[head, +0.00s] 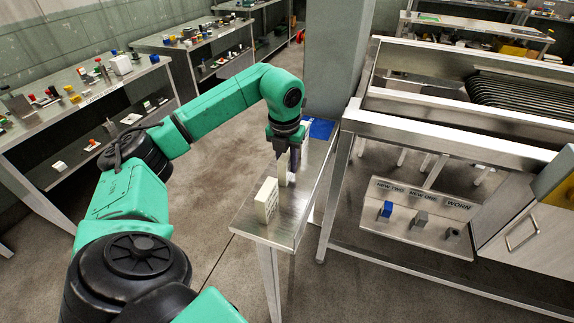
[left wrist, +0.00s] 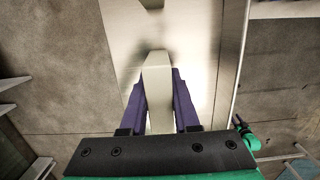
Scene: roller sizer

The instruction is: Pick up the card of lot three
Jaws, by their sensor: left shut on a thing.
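My left gripper (head: 289,160) points down over the narrow steel table and is shut on a cream slab-like card (head: 283,166). In the left wrist view the same card (left wrist: 157,85) stands between the two purple fingers. Its lot marking cannot be read, and I cannot tell whether it touches the table top. A second cream card block (head: 266,200) with dark print on its side stands on the table, nearer than the gripper.
The narrow steel table (head: 262,232) has a blue mat or tray (head: 321,129) at its far end. A roller machine (head: 440,125) stands close on the right, with a labelled lower shelf (head: 400,222). Cluttered benches (head: 75,105) stand at the left; the floor between is clear.

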